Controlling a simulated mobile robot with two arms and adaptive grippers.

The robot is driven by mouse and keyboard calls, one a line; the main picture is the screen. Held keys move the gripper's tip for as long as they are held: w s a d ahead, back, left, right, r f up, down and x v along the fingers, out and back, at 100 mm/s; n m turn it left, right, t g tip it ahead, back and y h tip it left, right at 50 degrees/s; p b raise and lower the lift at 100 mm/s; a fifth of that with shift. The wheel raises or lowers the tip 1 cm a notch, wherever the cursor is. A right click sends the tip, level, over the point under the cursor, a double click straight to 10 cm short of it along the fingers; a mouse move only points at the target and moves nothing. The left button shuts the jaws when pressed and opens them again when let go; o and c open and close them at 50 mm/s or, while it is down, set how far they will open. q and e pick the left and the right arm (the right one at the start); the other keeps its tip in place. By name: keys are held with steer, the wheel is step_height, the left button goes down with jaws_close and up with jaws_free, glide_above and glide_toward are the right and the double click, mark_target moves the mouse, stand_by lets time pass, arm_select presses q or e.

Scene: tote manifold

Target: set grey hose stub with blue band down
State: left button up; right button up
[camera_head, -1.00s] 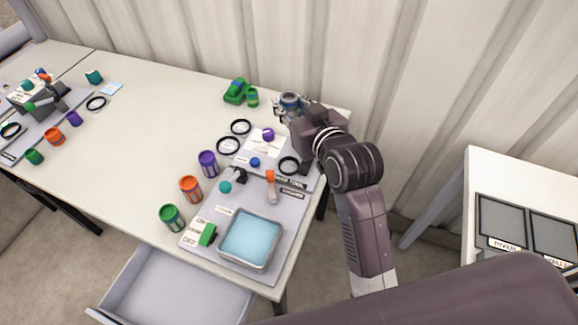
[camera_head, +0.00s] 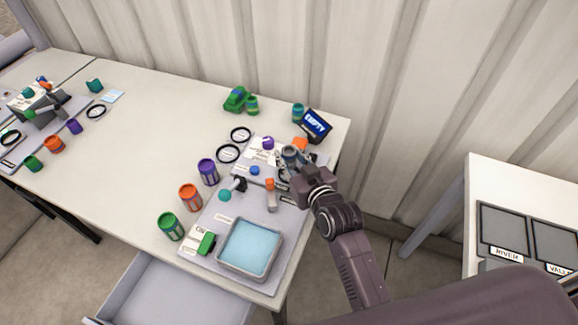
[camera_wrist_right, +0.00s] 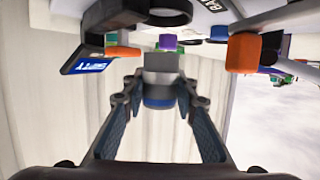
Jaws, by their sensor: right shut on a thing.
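My right gripper (camera_head: 287,164) is above the right end of the grey panel, shut on the grey hose stub with blue band (camera_head: 290,153). In the right wrist view the stub (camera_wrist_right: 158,68) sits between the two fingers of the gripper (camera_wrist_right: 158,95), with its blue band low between them. A dark ring (camera_wrist_right: 150,12) shows close beyond the stub in that view. Whether the stub touches anything below it cannot be told. My left gripper is not in view.
An "EMPTY" sign (camera_head: 315,124), a teal can (camera_head: 298,110) and an orange piece (camera_head: 300,144) stand close behind the gripper. Black rings (camera_head: 228,153), a blue-filled tray (camera_head: 250,246) and purple (camera_head: 208,172), orange (camera_head: 190,197) and green (camera_head: 171,226) cans are nearby. The table's left middle is clear.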

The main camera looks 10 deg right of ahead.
steer(key=shift+f+p, duration=0.35)
steer(key=shift+f, duration=1.9)
steer(key=shift+f, duration=0.1)
steer(key=o, duration=1.2)
steer(key=shift+c, duration=0.2)
steer(key=shift+f, duration=0.1)
